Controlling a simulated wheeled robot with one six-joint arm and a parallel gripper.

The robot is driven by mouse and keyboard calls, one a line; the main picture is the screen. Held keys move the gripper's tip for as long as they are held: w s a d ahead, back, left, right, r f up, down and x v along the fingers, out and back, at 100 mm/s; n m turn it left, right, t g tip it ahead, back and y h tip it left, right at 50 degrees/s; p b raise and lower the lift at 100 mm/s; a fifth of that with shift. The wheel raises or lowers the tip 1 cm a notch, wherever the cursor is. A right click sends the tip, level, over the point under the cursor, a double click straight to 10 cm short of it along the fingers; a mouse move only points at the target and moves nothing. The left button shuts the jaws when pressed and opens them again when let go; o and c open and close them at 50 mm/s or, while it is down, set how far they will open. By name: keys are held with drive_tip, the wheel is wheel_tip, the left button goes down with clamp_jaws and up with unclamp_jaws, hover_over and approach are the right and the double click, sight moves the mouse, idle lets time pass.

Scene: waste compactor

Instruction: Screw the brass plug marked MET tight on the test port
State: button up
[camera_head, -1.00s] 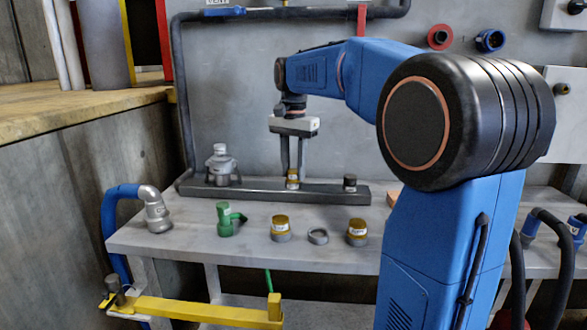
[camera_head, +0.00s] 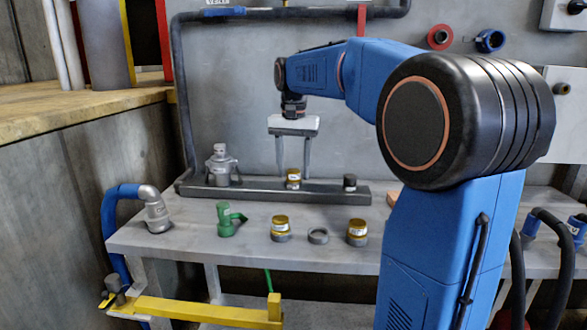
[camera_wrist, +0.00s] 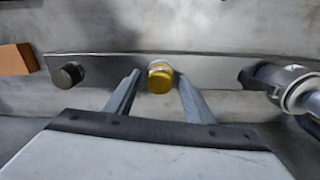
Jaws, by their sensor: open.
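A small brass plug (camera_head: 293,176) stands upright on the middle of the dark bar (camera_head: 335,192) at the back of the bench. It also shows in the wrist view (camera_wrist: 160,80), with a pale band at its base. Any marking on it is too small to read, and the port under it is hidden. My gripper (camera_head: 293,170) is open and points down over the bar. Its two fingers stand one on each side of the plug, with a gap on both sides, in the wrist view (camera_wrist: 158,88) too.
Two larger brass-topped fittings (camera_head: 281,226) (camera_head: 357,230) and a grey ring (camera_head: 318,236) sit along the bench front. A green valve (camera_head: 227,220) is to their left. A grey fitting (camera_head: 221,165) and a dark cap (camera_head: 350,182) flank the plug on the bar.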

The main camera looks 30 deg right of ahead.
drive_tip(key=n, duration=0.8)
drive_tip(key=shift+n, duration=0.3)
drive_tip(key=n, duration=0.3)
drive_tip(key=shift+n, duration=0.4)
drive_tip(key=n, duration=0.4)
drive_tip(key=shift+n, duration=0.3)
drive_tip(key=c, duration=1.2)
drive_tip(key=shift+m, duration=3.4)
